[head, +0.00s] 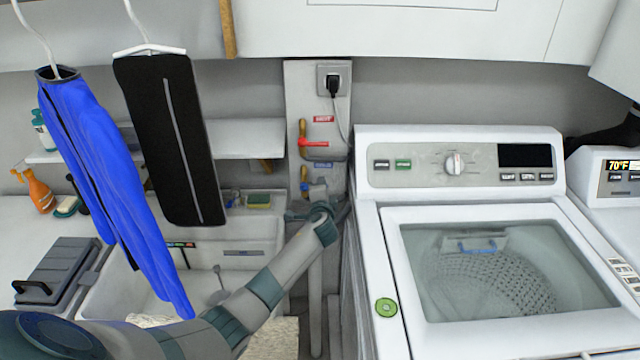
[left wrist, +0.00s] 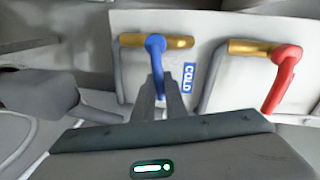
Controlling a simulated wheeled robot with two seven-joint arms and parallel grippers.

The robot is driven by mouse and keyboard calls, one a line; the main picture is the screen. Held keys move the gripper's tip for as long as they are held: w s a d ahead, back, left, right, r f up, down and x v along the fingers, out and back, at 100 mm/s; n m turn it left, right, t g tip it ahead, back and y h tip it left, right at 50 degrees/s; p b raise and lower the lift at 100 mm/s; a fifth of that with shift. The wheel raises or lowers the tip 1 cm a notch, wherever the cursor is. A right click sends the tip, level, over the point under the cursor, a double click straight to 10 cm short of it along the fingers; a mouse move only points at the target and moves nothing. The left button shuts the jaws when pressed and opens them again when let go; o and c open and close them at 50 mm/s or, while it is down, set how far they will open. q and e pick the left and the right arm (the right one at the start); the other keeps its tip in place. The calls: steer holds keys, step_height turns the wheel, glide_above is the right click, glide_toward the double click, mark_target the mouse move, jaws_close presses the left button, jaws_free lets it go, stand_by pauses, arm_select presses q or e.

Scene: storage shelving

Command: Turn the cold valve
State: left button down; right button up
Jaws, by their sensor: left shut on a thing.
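The cold valve is a blue lever on a brass pipe. In the left wrist view the blue lever (left wrist: 155,48) hangs down beside a COLD label (left wrist: 188,75). Its lower end goes between the fingers of my left gripper (left wrist: 159,95), which is shut on it. In the head view the blue valve (head: 305,187) is small on the wall panel, low and left of the washer, partly hidden by my left gripper (head: 318,208). My right gripper is not in view.
The hot valve's red lever (left wrist: 282,78) is to the right in the wrist view; in the head view its red handle (head: 314,143) sits above. A washing machine (head: 375,240) stands right. Blue clothing (head: 100,150) and black trousers (head: 150,130) hang left, above a sink (head: 205,285).

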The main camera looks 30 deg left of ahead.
arm_select(q)
steer(key=shift+f+m, duration=0.55)
steer(key=shift+m, duration=0.25)
steer(key=shift+y, duration=0.3)
steer(key=c, duration=1.8)
jaws_free()
steer(key=shift+s+d, duration=0.15)
steer(key=b+v, duration=0.2)
steer(key=v, duration=1.5)
steer(key=shift+r+b, duration=0.15)
steer(key=shift+b, duration=0.2)
